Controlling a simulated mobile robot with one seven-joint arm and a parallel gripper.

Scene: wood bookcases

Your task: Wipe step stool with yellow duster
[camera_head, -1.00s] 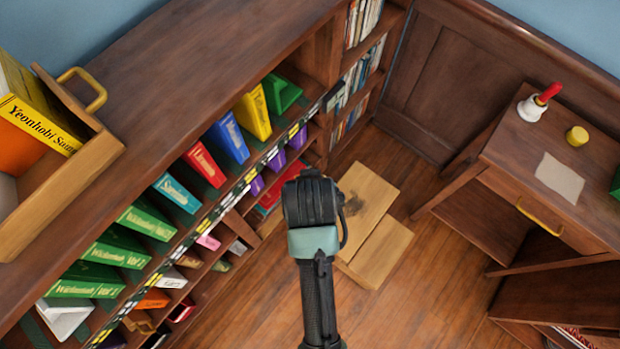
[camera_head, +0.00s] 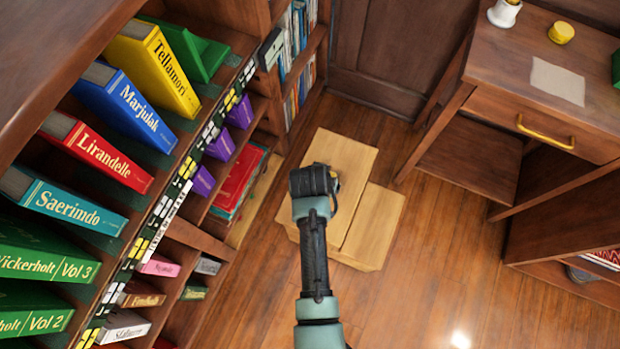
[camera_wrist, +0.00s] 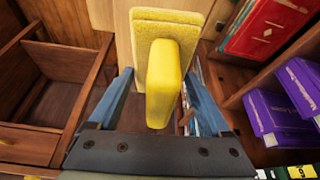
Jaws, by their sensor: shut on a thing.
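The step stool (camera_head: 356,165) is pale wood with two steps and stands on the floor between the bookcase and the desk. My gripper (camera_wrist: 160,74) is over it in the head view, where my wrist covers part of the upper step and hides the fingers. In the wrist view the yellow duster (camera_wrist: 164,92) is held between the two blue fingers, its flat pad pointing away from me. Pale wood of the stool (camera_wrist: 107,14) shows behind the pad. I cannot tell whether the pad touches it.
A bookcase (camera_head: 185,235) full of coloured books fills the left. A desk (camera_head: 500,85) with a paper sheet (camera_head: 558,80), a bell (camera_head: 504,13) and a yellow round object (camera_head: 561,33) stands at the right. The floor (camera_head: 435,265) in front of the stool is clear.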

